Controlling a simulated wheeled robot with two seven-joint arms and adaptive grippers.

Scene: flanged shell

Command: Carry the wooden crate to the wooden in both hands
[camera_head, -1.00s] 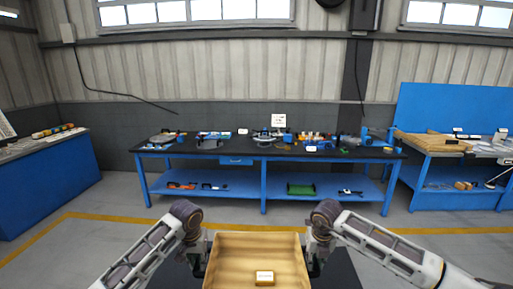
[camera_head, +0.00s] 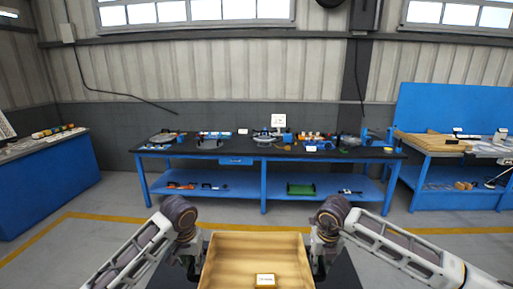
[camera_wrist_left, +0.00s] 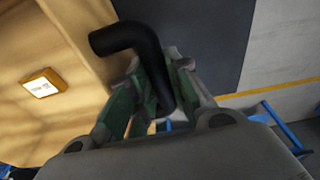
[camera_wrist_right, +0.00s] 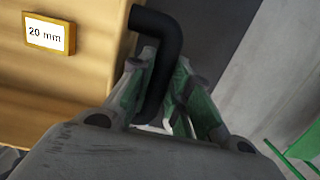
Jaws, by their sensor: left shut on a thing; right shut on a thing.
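The wooden crate (camera_head: 230,244) is at the bottom centre of the head view, open at the top, with a small labelled block (camera_head: 265,280) inside. My left gripper (camera_head: 196,268) is at the crate's left side. In the left wrist view it is shut on a black bent handle (camera_wrist_left: 140,50) beside the crate wall. My right gripper (camera_head: 318,266) is at the crate's right side. In the right wrist view it is shut on the other black handle (camera_wrist_right: 165,60). A label reading "20 mm" (camera_wrist_right: 46,33) shows there. The crate's underside is hidden.
A long blue workbench (camera_head: 264,158) with tools stands ahead against the wall. Another blue bench (camera_head: 455,175) bearing wooden pieces is at the right, and a blue cabinet (camera_head: 45,190) at the left. Grey floor (camera_head: 240,211) with a yellow line lies between.

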